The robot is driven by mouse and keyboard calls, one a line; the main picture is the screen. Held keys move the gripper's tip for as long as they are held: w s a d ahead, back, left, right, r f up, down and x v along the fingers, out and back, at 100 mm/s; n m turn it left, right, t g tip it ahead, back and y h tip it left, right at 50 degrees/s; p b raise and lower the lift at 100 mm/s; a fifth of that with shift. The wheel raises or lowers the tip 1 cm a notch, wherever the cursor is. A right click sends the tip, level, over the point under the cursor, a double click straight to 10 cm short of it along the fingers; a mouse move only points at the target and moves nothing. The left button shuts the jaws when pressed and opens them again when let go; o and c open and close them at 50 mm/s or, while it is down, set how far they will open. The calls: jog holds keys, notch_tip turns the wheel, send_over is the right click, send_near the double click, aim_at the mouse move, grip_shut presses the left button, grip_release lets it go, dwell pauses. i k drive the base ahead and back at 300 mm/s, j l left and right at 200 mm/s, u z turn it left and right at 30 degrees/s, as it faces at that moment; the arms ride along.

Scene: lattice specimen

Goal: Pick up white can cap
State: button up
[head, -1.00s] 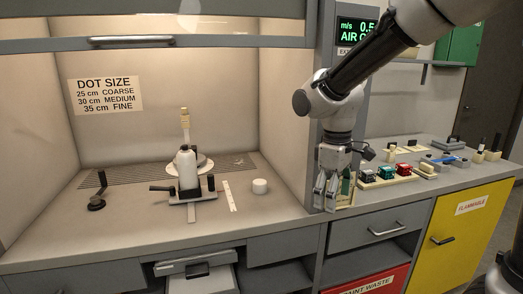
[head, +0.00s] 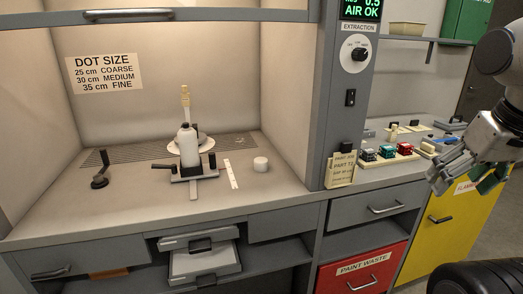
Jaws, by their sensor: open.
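The white can cap (head: 261,164) is a small white cylinder standing on the fume hood's worktop, right of the white ruler strip. A white bottle (head: 188,147) stands in a dark holder to its left. My gripper (head: 440,178) is at the far right, in front of the yellow cabinet, well away from the cap. Its fingers point to the left and are apart, with nothing seen between them.
A grey post (head: 343,90) stands between the hood and the right bench. A label board (head: 341,170) leans at its foot. A tray of coloured items (head: 389,156) sits on the right bench. The hood sash (head: 140,14) hangs above. Worktop around the cap is clear.

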aim_at(260, 163)
jog(key=i+u, duration=0.15)
jog(key=u, duration=0.2)
jog(key=i+u, duration=0.15)
jog(key=u, duration=0.2)
jog(key=i+l+u, duration=0.15)
jog(key=u, duration=0.2)
